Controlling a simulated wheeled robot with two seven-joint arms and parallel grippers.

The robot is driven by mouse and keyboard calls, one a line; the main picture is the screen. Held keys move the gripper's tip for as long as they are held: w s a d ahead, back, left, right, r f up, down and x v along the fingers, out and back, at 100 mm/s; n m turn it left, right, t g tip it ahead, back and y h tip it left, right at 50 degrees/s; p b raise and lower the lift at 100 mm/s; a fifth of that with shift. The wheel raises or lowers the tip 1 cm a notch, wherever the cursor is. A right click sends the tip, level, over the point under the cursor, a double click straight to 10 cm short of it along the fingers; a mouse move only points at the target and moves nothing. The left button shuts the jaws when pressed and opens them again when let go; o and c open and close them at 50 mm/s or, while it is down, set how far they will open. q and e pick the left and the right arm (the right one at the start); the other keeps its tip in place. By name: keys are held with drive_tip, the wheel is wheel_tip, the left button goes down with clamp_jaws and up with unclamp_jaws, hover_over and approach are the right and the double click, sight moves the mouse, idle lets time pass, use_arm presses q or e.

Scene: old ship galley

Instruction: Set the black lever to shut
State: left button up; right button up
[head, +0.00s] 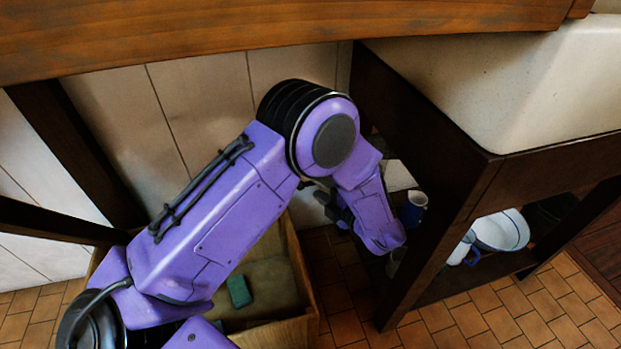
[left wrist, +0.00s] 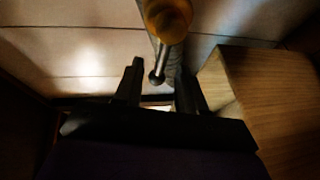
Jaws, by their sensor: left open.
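In the left wrist view a short dark rod (left wrist: 159,66) with a rounded tip hangs from an amber, brass-like round fitting (left wrist: 168,17). It looks like the black lever, but its setting cannot be read. My left gripper (left wrist: 161,70) is open, with one black finger on each side of the rod's end; I cannot tell whether either touches it. In the head view my left gripper (head: 333,207) is low beneath the counter, beside the sink cabinet, partly hidden by my purple forearm. The lever is hidden in this view. My right gripper is not in view.
A wooden crate (head: 303,285) with a green block (head: 238,291) inside stands on the tiled floor below my arm. The dark sink frame (head: 440,225) is close on the right. A blue cup (head: 414,208) and a white basin (head: 500,231) sit within it. The wooden counter (head: 250,35) is overhead.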

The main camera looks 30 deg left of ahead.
use_arm(q)
drive_tip(key=b+x, duration=0.1)
drive_tip(key=x, duration=0.5)
clamp_jaws()
